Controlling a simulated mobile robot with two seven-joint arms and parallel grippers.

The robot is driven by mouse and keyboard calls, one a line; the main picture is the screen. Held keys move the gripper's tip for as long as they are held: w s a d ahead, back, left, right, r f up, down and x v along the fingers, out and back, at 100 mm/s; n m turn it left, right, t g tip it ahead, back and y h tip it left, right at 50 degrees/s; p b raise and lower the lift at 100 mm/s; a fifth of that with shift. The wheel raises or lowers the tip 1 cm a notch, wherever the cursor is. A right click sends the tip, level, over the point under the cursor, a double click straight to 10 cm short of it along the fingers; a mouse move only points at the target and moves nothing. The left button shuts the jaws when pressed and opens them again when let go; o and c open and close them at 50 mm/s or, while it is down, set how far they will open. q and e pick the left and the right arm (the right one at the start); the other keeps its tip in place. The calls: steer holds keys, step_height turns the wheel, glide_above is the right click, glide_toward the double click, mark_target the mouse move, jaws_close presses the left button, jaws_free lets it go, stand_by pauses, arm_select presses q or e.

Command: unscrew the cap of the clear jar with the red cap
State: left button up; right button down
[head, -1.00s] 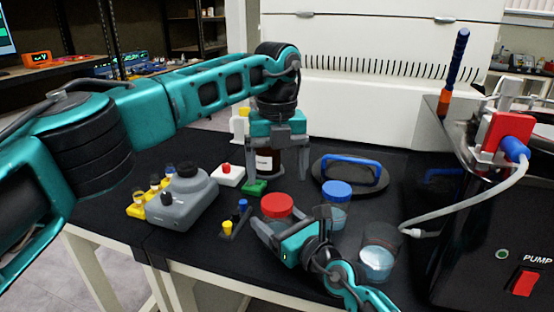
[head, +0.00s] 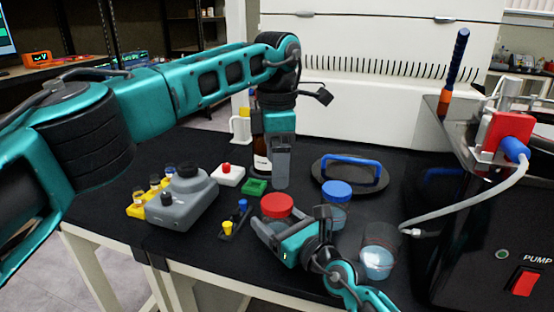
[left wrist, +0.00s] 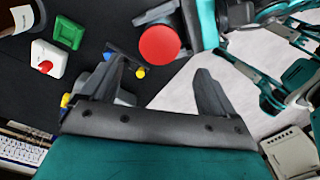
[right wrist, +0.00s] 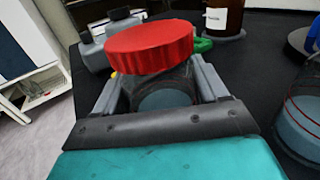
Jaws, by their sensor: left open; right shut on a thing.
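The clear jar with the red cap (head: 277,205) stands on the black bench, and its red cap also shows in the left wrist view (left wrist: 159,45) and the right wrist view (right wrist: 150,46). My right gripper (right wrist: 160,90) is shut on the clear body of this jar, below the cap. The cap sits on the jar's top. My left gripper (head: 281,180) is open and empty, above the bench behind the jar. In the left wrist view its two fingers (left wrist: 160,85) are apart, with the red cap visible beyond them.
A blue-capped jar (head: 337,197) stands just right of the red-capped one. An open beaker (head: 378,255) is at front right. A grey device (head: 186,195), a green block (head: 255,187) and a brown bottle (head: 262,160) stand to the left and behind. The pump (head: 490,240) is at right.

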mark_target(277, 201)
arm_select(q)
steer(key=shift+f+m, duration=0.3)
steer(key=shift+f, duration=3.7)
steer(key=c, duration=1.1)
steer(key=n, duration=0.4)
steer(key=shift+n, duration=0.3)
steer(key=n, duration=0.5)
steer(key=shift+r, duration=0.3)
steer(key=shift+r, duration=0.85)
